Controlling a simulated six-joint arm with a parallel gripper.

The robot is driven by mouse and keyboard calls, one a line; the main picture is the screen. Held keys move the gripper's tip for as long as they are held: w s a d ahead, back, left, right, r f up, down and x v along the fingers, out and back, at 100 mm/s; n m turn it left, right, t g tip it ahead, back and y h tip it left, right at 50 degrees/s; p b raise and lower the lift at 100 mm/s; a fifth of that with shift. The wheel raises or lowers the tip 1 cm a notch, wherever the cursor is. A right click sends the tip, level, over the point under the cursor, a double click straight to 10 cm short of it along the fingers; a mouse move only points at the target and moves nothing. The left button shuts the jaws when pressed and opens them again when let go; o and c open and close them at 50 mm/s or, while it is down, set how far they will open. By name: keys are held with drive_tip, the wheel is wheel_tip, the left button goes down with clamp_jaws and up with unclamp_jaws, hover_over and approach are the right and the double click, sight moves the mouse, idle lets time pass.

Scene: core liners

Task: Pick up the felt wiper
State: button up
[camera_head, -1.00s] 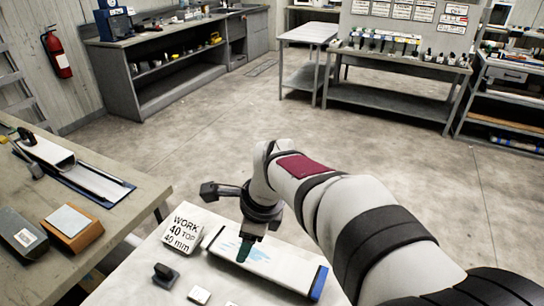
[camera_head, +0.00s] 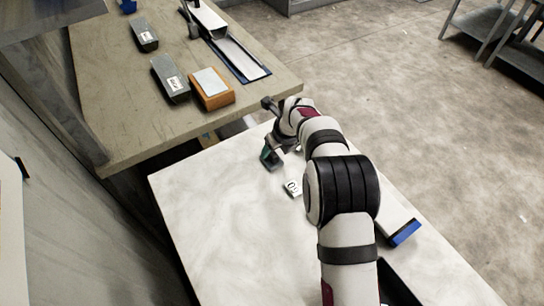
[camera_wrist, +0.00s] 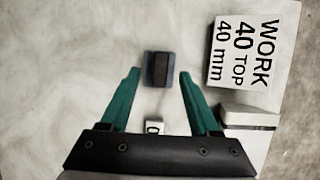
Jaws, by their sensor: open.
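The felt wiper, a small dark block with a raised black grip and a bluish-grey edge (camera_wrist: 160,70), sits on the white tabletop in the wrist view. My gripper (camera_wrist: 159,78) is open, with its two green fingers on either side of the wiper in that view and gaps to both. I cannot tell its exact height above the wiper. In the head view my gripper (camera_head: 270,156) is low over the white table, and I cannot make out the wiper apart from it.
A white block marked "WORK 40 TOP 40 mm" (camera_wrist: 243,50) stands close right in the wrist view. A blue-ended white liner (camera_head: 405,232) is partly behind my arm. The white table's left part is clear.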

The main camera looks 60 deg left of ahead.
drive_tip(key=x, duration=0.2)
drive_tip(key=shift+a+f, duration=0.15)
drive_tip(key=shift+f, duration=0.05)
clamp_jaws()
wheel_tip(320, 180, up, 4)
drive_tip(key=shift+r, duration=0.25)
drive_tip(key=w+d+r, duration=0.6)
drive_tip(key=d, duration=0.3)
drive_tip(key=shift+w+d+r, duration=0.3)
drive_tip(key=shift+w+d, duration=0.05)
drive_tip(key=c, duration=0.7)
unclamp_jaws()
clamp_jaws()
